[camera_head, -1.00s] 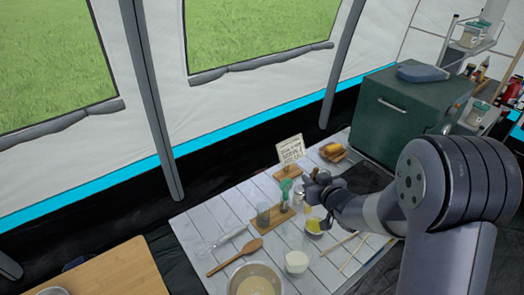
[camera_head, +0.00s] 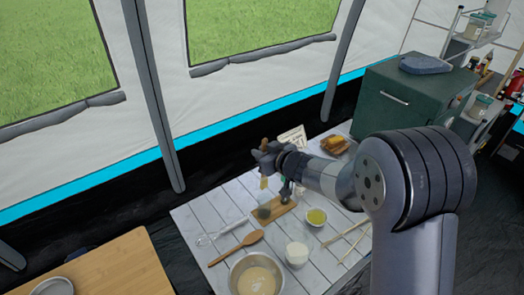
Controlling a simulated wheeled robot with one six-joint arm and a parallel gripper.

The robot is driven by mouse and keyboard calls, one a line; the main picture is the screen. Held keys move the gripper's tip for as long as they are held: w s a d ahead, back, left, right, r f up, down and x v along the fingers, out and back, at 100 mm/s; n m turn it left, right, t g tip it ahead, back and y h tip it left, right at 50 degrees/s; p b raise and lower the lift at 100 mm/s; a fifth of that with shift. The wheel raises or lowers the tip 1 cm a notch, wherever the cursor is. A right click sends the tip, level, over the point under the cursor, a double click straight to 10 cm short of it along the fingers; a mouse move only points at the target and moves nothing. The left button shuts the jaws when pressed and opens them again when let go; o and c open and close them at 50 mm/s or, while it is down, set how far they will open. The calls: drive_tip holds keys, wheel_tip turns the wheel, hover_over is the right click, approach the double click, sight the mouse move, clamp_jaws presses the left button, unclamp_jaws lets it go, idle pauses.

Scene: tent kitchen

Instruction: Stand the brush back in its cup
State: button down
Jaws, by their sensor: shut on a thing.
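My gripper (camera_head: 266,163) is shut on the brush (camera_head: 264,182). The brush hangs about upright, with its pale bristle end below the jaws and a brown handle end showing above them. A small, see-through, greenish cup (camera_head: 262,213) stands on the left part of a small wooden board (camera_head: 283,208) on the white slatted table (camera_head: 205,218). In the picture the brush is above the cup, with a gap between them. The exact height and depth between them cannot be told.
A whisk (camera_head: 218,234), a wooden spoon (camera_head: 238,246), a mixing bowl (camera_head: 256,277), a white cup (camera_head: 297,254) and a yellow bowl (camera_head: 316,217) stand or lie around the board. Sticks (camera_head: 347,238) lie at right. A sign (camera_head: 292,138) and a green oven (camera_head: 405,105) are behind.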

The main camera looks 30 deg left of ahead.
sight(265, 179)
drive_tip(key=shift+f+b, duration=4.1)
drive_tip(key=shift+f, duration=1.2)
drive_tip(key=c, duration=1.3)
unclamp_jaws()
drive_tip(key=v, duration=1)
drive_tip(key=shift+s+d+r, duration=0.2)
drive_tip(key=shift+d, duration=0.1)
